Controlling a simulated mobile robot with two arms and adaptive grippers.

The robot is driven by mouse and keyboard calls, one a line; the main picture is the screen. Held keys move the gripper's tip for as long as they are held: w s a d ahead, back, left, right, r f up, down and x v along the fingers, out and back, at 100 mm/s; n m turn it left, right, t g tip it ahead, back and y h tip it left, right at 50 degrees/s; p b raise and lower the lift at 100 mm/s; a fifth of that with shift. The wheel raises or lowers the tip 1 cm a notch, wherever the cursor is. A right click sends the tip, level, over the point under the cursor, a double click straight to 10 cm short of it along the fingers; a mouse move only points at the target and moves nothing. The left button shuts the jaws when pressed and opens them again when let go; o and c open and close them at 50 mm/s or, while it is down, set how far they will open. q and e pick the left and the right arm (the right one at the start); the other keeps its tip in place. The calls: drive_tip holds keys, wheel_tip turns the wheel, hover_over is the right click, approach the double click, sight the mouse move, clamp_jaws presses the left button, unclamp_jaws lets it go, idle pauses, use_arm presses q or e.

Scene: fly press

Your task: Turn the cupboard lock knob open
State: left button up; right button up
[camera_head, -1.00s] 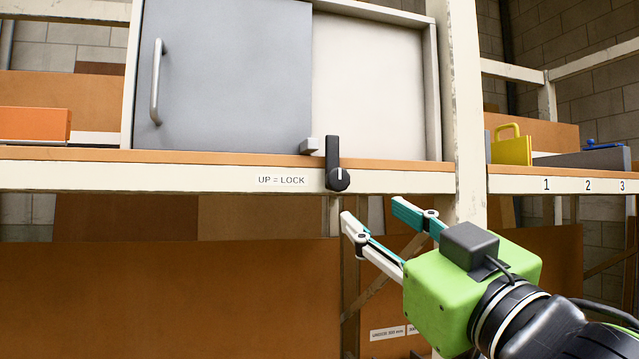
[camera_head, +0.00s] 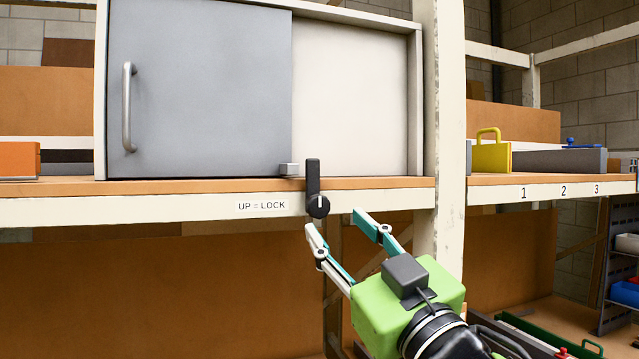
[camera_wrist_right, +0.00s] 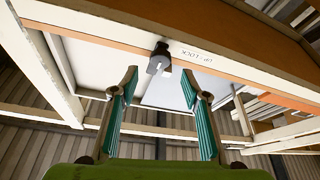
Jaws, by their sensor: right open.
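The grey sliding door (camera_head: 200,90) of the cupboard covers the left part. My right gripper (camera_head: 334,220) is open and empty, just below and in front of the knob, apparently not touching it. In the right wrist view the knob (camera_wrist_right: 159,62) appears beyond and between the open fingers. My left gripper is not in view.
The shelf edge (camera_head: 150,211) runs across above my right gripper. A white upright post (camera_head: 450,130) stands right of the knob. A yellow object with a handle (camera_head: 491,155) and a grey box (camera_head: 560,160) sit on the right shelf.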

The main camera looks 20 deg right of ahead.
sight(321, 208)
drive_tip(key=p+x, duration=0.2)
drive_tip(key=p, duration=0.1)
drive_tip(key=shift+w+r, duration=0.15)
drive_tip(key=shift+r, duration=0.05)
drive_tip(key=p+x, duration=0.1)
drive_tip(key=x, duration=0.3)
drive_tip(key=shift+w+a+p, duration=0.1)
drive_tip(key=shift+w+p, duration=0.25)
drive_tip(key=shift+p, duration=0.05)
drive_tip(key=shift+w, duration=0.4)
drive_tip(key=shift+s, duration=0.1)
drive_tip(key=shift+c, duration=0.2)
clamp_jaws()
